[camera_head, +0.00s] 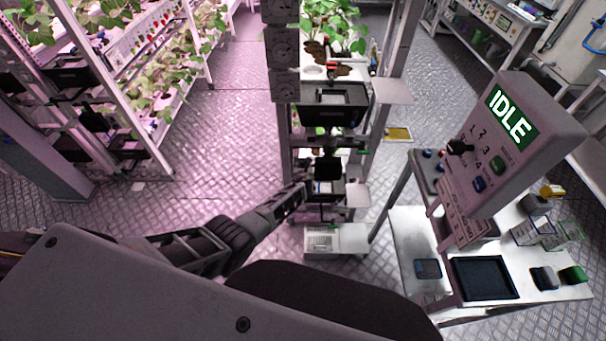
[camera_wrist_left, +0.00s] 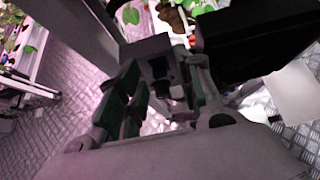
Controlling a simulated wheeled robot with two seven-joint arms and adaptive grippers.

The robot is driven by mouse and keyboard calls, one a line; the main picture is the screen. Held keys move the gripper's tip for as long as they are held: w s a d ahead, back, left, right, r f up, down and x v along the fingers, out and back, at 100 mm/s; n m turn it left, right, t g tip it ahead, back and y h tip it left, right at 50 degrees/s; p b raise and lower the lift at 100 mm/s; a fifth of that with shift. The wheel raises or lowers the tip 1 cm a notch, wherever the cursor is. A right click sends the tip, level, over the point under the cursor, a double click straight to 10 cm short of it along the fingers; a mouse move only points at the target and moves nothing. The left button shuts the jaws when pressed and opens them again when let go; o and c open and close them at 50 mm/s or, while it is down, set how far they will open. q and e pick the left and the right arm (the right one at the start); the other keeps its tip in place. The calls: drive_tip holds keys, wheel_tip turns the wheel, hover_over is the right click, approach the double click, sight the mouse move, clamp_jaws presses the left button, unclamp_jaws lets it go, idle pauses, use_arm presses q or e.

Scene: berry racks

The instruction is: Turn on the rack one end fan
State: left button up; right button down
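The near rack (camera_head: 384,60) stands at the centre, with plants on its upper shelf. Grey boxes with round faces (camera_head: 284,48) are stacked on its end post. I cannot tell which part is the end fan or its switch. A black box (camera_head: 332,104) sits at the rack's end, with smaller dark units below it. My left gripper (camera_head: 298,194) is beside these lower units, seen small. In the left wrist view, the fingers of my left gripper (camera_wrist_left: 162,98) stand apart around a grey part; contact is unclear. My right gripper is not in view.
A control console (camera_head: 520,150) showing "IDLE" stands on a white table (camera_head: 405,235) at the right, with a black tray (camera_head: 484,278). A white labelled box (camera_head: 320,240) is below the rack. Another plant rack (camera_head: 150,110) stands at left. Metal floor (camera_head: 225,120) between racks is clear.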

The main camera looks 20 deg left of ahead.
use_arm(q)
drive_tip(key=shift+s+r, duration=0.1)
drive_tip(key=shift+s, duration=0.15)
drive_tip(key=v, duration=1.1)
idle(1.1)
drive_tip(key=shift+s+d+r, duration=0.1)
drive_tip(key=shift+r, duration=0.05)
drive_tip(key=shift+n, duration=0.3)
